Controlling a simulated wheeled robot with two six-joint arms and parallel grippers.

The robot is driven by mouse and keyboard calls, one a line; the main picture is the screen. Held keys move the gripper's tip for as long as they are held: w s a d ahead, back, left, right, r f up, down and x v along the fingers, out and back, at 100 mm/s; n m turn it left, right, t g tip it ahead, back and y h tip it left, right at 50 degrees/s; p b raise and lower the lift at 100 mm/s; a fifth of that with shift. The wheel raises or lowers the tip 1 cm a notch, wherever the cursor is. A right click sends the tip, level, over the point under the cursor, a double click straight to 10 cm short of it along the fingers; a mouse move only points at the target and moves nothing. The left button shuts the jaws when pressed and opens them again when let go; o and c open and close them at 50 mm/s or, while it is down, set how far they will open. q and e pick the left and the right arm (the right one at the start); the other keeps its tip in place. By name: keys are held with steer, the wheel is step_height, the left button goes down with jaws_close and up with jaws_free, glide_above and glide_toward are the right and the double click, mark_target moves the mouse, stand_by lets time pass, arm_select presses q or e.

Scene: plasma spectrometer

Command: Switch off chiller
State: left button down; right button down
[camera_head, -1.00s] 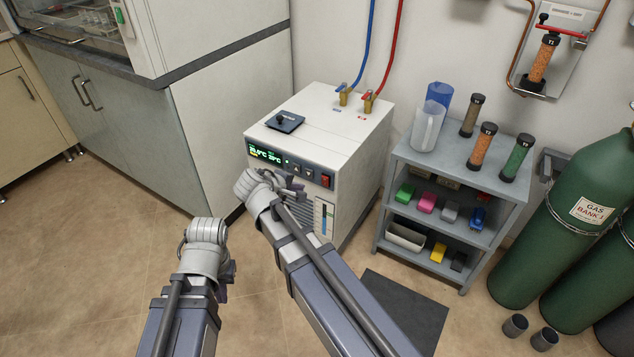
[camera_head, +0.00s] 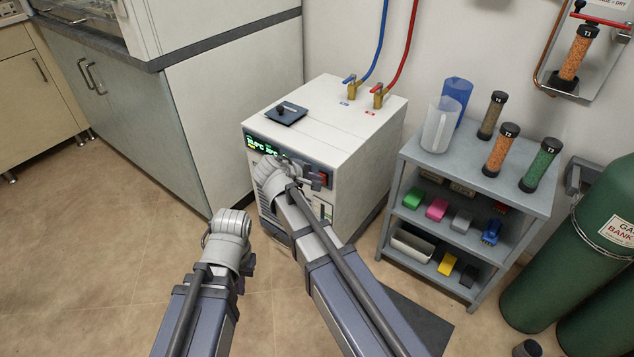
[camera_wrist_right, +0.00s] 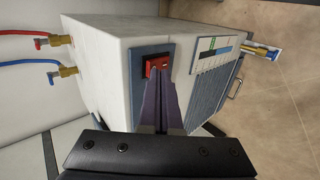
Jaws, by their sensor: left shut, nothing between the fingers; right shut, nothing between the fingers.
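The chiller (camera_head: 357,144) is a white box on the floor with a lit green display (camera_head: 264,146) on its dark front panel. Its red rocker switch (camera_head: 322,178) is at the panel's right end, partly behind my right gripper (camera_head: 309,178). The right wrist view, turned sideways, shows the red switch (camera_wrist_right: 154,67) close up. My right gripper (camera_wrist_right: 161,98) is shut and empty, its tips at the switch's lower edge in that picture. I cannot tell whether they touch. My left gripper (camera_head: 246,266) is shut and empty, mostly hidden by its wrist, low and away from the chiller.
Blue and red hoses join brass valves on the chiller's back top. A grey shelf (camera_head: 470,178) with jugs, tubes and small coloured items stands to the right, with green gas cylinders (camera_head: 580,262) beyond. Cabinets (camera_head: 110,130) stand left. The floor at left is open.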

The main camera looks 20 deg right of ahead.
steer(key=shift+w+d+r, duration=0.1)
steer(key=shift+w+d, duration=0.05)
steer(key=shift+w, duration=0.05)
steer(key=shift+w+d+r+p, duration=0.3)
steer(key=shift+w+d+p, duration=0.05)
steer(key=shift+d+p, duration=0.1)
steer(key=shift+f, duration=0.1)
steer(key=shift+s+r+p, duration=0.1)
steer(key=shift+r+p, duration=0.5)
steer(key=shift+r, duration=0.2)
steer(key=shift+a, duration=0.1)
